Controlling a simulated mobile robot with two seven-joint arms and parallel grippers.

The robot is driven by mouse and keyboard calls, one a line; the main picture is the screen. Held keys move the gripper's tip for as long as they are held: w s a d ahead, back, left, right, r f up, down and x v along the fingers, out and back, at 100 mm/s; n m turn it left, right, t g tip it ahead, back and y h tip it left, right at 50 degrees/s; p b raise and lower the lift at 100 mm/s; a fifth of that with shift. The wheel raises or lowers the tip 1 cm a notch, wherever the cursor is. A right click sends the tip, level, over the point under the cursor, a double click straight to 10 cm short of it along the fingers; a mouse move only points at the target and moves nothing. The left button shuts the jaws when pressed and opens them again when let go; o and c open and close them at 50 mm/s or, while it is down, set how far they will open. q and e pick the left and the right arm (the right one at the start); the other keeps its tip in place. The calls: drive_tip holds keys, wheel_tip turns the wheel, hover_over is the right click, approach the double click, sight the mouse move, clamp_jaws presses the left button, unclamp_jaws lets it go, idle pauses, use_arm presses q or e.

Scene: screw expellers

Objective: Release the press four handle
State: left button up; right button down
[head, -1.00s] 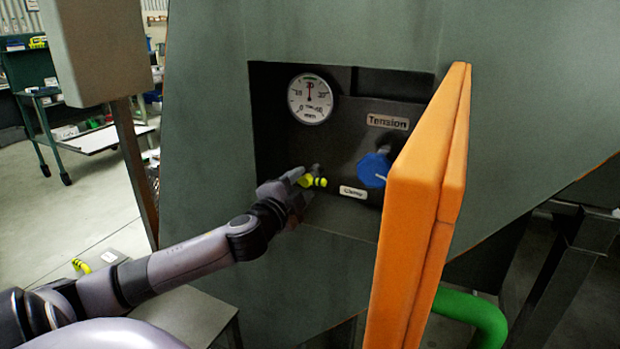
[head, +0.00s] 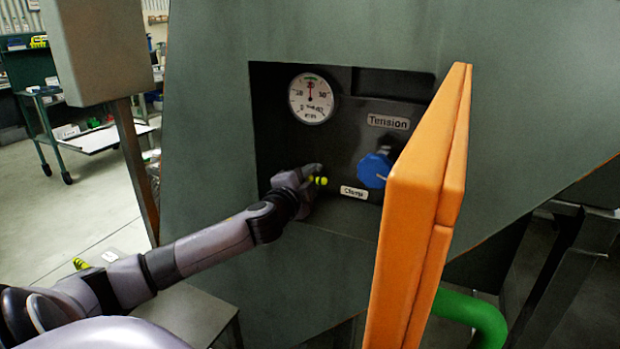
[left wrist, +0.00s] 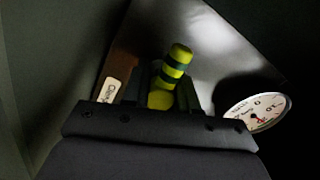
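The handle (head: 321,181) is a yellow-green grip with dark bands, in the dark recess of the press, left of a white "Clamp" label (head: 354,192). In the head view only its tip shows; my gripper hides the rest. In the left wrist view the banded handle (left wrist: 178,62) rises between the two fingers of my left gripper (left wrist: 168,95). The fingers stand close on both sides of its base; I cannot tell whether both touch it. The left gripper (head: 312,179) also shows in the head view. My right gripper is not in view.
A round gauge (head: 311,98) is above the handle. A blue knob (head: 374,170) under a "Tension" label (head: 388,122) is to the right. An open orange door (head: 415,210) stands right of the recess. A green pipe (head: 475,315) is below.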

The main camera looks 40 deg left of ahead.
use_arm(q)
clamp_jaws()
drive_tip(key=shift+n, duration=0.3)
drive_tip(key=n, duration=0.2)
drive_tip(key=shift+n+p, duration=0.3)
drive_tip(key=n+p, duration=0.1)
drive_tip(key=n, duration=0.2)
drive_tip(key=shift+n, duration=0.3)
drive_tip(key=n+p, duration=0.2)
drive_tip(key=n, duration=0.1)
drive_tip(key=shift+r+n+p, duration=0.1)
drive_tip(key=shift+n+p, duration=0.25)
drive_tip(key=shift+n, duration=0.05)
drive_tip(key=n+p, duration=0.2)
drive_tip(key=n, duration=0.1)
drive_tip(key=shift+n+p, duration=0.4)
drive_tip(key=shift+n, duration=0.1)
drive_tip(key=shift+n+p, duration=0.7)
drive_tip(key=shift+n, duration=0.4)
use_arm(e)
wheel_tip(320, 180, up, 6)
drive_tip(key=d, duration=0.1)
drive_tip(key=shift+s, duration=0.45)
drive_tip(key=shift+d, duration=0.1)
